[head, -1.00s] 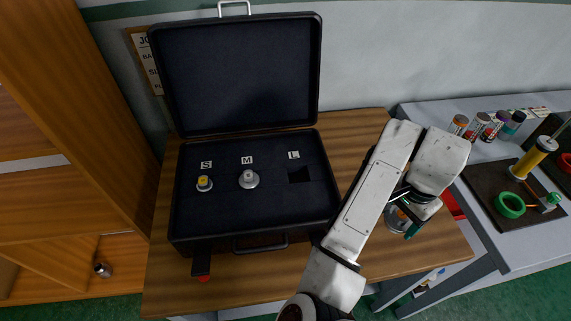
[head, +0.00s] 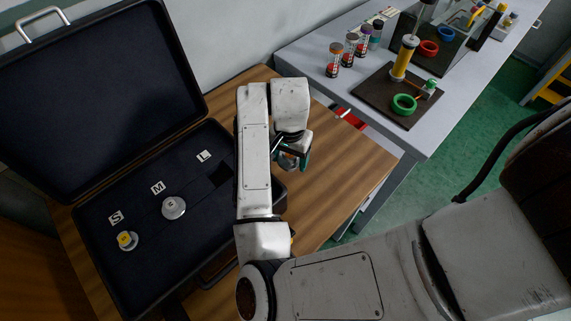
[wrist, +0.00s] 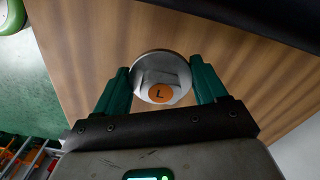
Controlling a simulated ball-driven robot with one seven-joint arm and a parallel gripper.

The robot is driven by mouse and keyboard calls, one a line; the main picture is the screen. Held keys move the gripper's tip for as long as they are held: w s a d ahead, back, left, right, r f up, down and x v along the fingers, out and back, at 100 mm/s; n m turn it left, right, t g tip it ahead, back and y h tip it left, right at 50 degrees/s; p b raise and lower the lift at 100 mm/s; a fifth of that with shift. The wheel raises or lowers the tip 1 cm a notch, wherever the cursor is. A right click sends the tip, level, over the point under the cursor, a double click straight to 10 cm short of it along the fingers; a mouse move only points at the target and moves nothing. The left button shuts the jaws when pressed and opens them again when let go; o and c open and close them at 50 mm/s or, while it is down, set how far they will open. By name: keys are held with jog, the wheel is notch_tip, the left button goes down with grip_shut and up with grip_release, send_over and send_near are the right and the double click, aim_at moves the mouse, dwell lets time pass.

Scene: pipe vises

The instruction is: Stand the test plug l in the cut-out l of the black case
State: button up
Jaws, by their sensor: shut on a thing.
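The test plug l (wrist: 158,70) is a grey metal plug with an orange disc marked L. In the wrist view it sits between the two green fingers of my gripper (wrist: 162,88), which is shut on it. In the head view my gripper (head: 289,152) is over the wooden table, right of the black case, and my arm partly hides it. The black case (head: 122,160) stands open on the table. Its cut-out l (head: 221,176) is an empty dark square near the L label, partly beside my arm. Plugs stand at S (head: 127,241) and M (head: 173,208).
The wooden table (head: 345,180) is clear right of my gripper. A grey bench (head: 440,130) stands beyond it with several jars (head: 350,45) and a dark board (head: 370,95) with a green ring (head: 404,104). The raised case lid (head: 90,90) stands at the back left.

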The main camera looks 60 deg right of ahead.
aim_at(289, 175)
jog(key=shift+f, duration=2.35)
jog(key=shift+f, duration=0.1)
jog(key=shift+f, duration=0.1)
jog(key=o, duration=1.2)
